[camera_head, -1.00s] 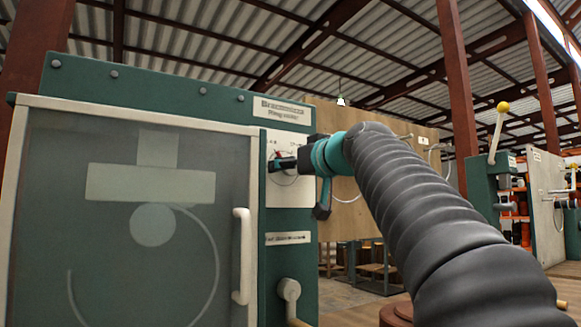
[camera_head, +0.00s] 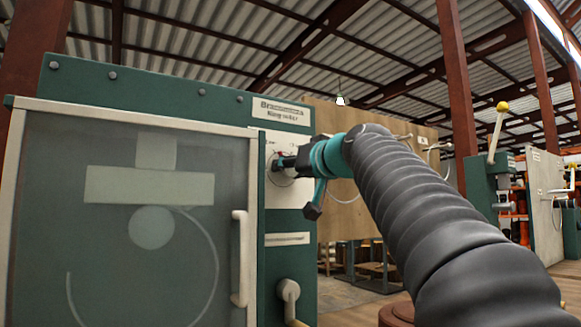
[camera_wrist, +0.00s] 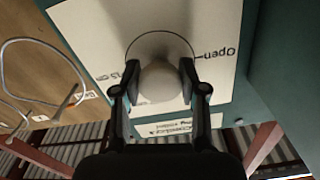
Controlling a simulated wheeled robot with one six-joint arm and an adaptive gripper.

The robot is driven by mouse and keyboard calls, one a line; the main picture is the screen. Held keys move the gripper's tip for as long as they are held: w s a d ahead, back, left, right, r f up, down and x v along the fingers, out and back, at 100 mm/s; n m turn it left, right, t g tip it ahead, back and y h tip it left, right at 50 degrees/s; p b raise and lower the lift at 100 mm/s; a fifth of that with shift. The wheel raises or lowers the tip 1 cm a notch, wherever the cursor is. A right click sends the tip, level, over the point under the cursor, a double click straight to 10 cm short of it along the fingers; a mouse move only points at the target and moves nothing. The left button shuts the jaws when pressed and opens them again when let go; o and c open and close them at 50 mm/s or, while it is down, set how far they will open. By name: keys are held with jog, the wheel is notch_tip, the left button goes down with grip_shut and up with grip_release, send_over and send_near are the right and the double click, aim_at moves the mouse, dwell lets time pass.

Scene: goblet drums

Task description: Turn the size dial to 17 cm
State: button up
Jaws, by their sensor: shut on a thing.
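The size dial shows in the wrist view as a pale round knob (camera_wrist: 160,84) inside a thin dark circle on a white plate. My gripper (camera_wrist: 160,70) is shut on the knob, with one dark finger on each side of it. The word "Open" stands beside the circle, at the right; a partly hidden "cm" mark is at the left. The dial's pointer and its setting cannot be read. In the head view my gripper (camera_head: 288,162) reaches the white dial plate (camera_head: 290,195) on the green machine (camera_head: 285,218), and its fingers largely hide the knob.
A glazed door (camera_head: 60,240) with a white handle (camera_head: 240,258) fills the machine's left side. A pipe fitting (camera_head: 289,290) sticks out below the dial. A wooden board (camera_head: 345,205) with a wire loop stands behind my arm. Another green machine with a yellow-tipped lever (camera_head: 498,130) is at right.

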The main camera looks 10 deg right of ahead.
jog(key=m+p, duration=0.2)
jog(key=m, duration=0.3)
jog(key=shift+r+m, duration=0.15)
jog(key=shift+m, duration=0.15)
jog(key=shift+m+p, duration=0.6)
jog(key=shift+m, duration=1.2)
jog(key=o, duration=1.1)
jog(key=shift+o, duration=0.2)
jog(key=v, duration=1.2)
